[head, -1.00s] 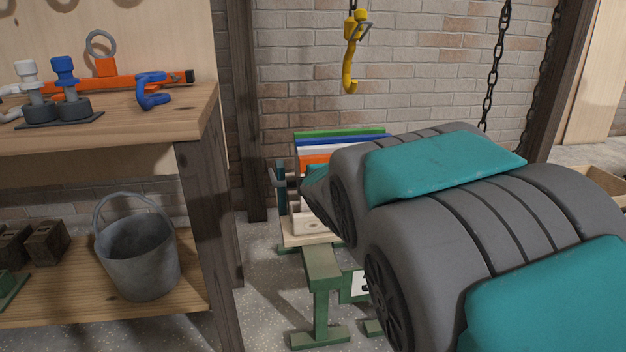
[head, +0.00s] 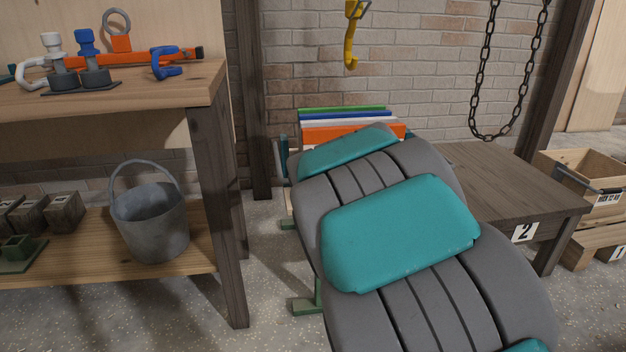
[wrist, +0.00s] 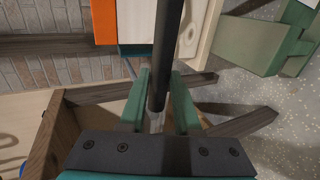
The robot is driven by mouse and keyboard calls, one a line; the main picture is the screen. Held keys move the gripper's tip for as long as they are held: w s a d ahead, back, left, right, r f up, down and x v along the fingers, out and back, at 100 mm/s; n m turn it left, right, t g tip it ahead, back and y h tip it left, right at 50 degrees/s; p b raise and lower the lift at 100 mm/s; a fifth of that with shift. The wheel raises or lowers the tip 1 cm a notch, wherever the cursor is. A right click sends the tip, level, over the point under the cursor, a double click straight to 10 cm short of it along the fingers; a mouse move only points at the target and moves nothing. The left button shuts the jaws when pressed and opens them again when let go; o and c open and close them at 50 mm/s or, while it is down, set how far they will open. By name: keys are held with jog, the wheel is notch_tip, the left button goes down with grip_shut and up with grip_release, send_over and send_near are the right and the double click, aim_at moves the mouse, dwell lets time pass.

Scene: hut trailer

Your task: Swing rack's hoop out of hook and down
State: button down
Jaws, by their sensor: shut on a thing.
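In the wrist view, my gripper (wrist: 161,98) has its two green fingers on either side of a dark round bar (wrist: 166,50), shut on it. The bar looks like part of the rack's hoop, but its full shape is not visible. The rack shows in the head view as upright green, blue, white and orange boards (head: 350,133), low against the brick wall. Orange, white and blue board edges (wrist: 104,20) also show in the wrist view. My arm hides the rack's front, the hoop and my gripper in the head view. I cannot make out the rack's hook.
A wooden workbench (head: 150,88) with clamps stands at left, a metal bucket (head: 150,215) on its lower shelf. A yellow hook (head: 351,45) hangs above the rack. A chain (head: 476,110) hangs over a dark table (head: 500,185) marked 2. Wooden crates (head: 590,175) stand at right.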

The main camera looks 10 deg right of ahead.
jog(key=c, duration=0.6)
grip_release()
jog(key=p+v, duration=0.1)
jog(key=v, duration=0.6)
jog(key=shift+s+r, duration=0.15)
jog(key=shift+s, duration=0.2)
